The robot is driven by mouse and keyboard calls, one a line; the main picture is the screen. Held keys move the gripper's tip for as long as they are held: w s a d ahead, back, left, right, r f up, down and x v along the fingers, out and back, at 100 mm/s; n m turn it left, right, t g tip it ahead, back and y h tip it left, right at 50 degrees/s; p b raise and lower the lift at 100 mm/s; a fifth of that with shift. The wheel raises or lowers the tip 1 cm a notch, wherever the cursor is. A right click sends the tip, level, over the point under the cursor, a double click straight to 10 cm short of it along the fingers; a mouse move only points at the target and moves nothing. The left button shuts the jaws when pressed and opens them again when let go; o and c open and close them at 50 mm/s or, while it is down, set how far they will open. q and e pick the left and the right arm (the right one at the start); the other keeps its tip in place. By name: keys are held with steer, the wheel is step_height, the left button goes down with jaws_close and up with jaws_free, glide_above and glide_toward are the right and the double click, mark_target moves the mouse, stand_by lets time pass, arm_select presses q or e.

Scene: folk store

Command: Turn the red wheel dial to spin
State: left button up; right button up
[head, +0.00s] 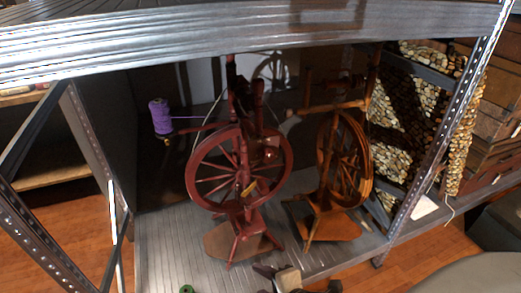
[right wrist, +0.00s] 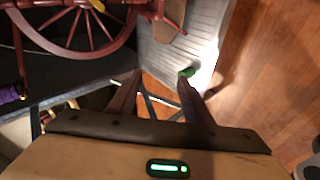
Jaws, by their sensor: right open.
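The red spinning wheel (head: 240,170) stands upright on the grey metal shelf, left of a second, brown-orange wheel. A small yellow piece (head: 249,188) shows at its lower right spokes. My right gripper (head: 262,279) is at the bottom of the head view, in front of and below the wheel, apart from it. In the right wrist view its two dark fingers (right wrist: 160,82) are spread with nothing between them. The lower rim of the red wheel (right wrist: 98,50) shows at the upper left of that view. My left gripper is not in view.
The brown-orange spinning wheel (head: 345,165) stands close at the right. A purple thread spool (head: 160,116) is at the left. A metal shelf plate (head: 250,35) hangs above, with slotted posts at both sides. A small green object (right wrist: 187,72) lies near the shelf's front edge.

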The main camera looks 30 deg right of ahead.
steer(key=w+d+r+n+t+h, duration=0.1)
steer(key=w+d+r+n+t, duration=0.1)
steer(key=w+d+r+n, duration=0.3)
steer(key=d+r+n+t+h, duration=0.1)
steer(key=r+n+t+h, duration=0.1)
steer(key=r+n, duration=0.3)
steer(key=n+t+h, duration=0.2)
steer(key=n+t, duration=0.2)
steer(key=n, duration=0.1)
glide_toward(269, 158)
steer(key=w, duration=0.1)
steer(key=p+x, duration=0.1)
steer(key=x, duration=0.8)
steer(key=shift+w+d, duration=0.25)
steer(key=shift+w, duration=0.05)
steer(key=shift+w+d+f, duration=0.1)
steer(key=shift+w, duration=0.35)
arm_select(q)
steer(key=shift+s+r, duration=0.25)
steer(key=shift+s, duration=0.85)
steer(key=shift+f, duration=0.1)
arm_select(e)
steer(key=c, duration=1.1)
